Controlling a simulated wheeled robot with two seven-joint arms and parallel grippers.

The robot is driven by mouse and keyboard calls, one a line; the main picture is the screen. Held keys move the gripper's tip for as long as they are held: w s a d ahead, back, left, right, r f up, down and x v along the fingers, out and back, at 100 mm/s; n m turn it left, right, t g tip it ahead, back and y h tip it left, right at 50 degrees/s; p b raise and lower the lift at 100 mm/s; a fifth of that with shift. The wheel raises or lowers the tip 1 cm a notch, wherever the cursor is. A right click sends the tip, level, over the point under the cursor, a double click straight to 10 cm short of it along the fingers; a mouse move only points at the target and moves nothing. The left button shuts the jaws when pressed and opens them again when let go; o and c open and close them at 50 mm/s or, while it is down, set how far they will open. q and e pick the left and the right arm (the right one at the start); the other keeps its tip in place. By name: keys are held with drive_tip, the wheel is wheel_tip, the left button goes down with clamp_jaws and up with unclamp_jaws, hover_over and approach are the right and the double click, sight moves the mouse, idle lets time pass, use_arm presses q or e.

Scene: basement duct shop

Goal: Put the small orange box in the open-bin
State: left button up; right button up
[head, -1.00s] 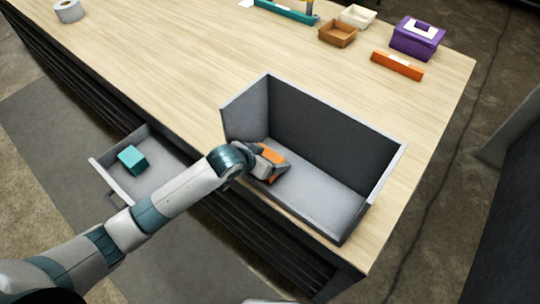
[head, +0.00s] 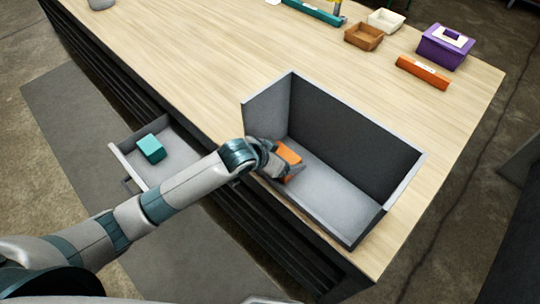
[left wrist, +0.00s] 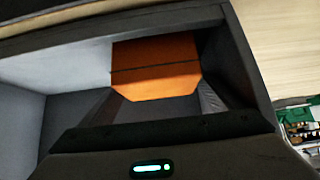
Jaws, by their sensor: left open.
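The small orange box (head: 289,154) is inside the grey open-bin (head: 330,193), at its left end near the low front side. It fills the upper middle of the left wrist view (left wrist: 155,68), where a dark line runs across it. My left gripper (head: 284,172) reaches over the front of the bin and is right at the box. Its jaws are open, with the dark fingers on either side of the box in the left wrist view (left wrist: 160,98). The box's underside is hidden, and I cannot tell whether a finger touches it. My right gripper is not in view.
An orange bar (head: 422,72), a purple box (head: 446,47), a brown tray (head: 363,37) and a white tray (head: 386,20) stand at the back. The tabletop left of the bin is clear.

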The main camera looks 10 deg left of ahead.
use_arm(q)
drive_tip(key=b+v, duration=0.1)
drive_tip(key=v, duration=0.9)
drive_tip(key=shift+s+f, duration=0.1)
idle(0.3)
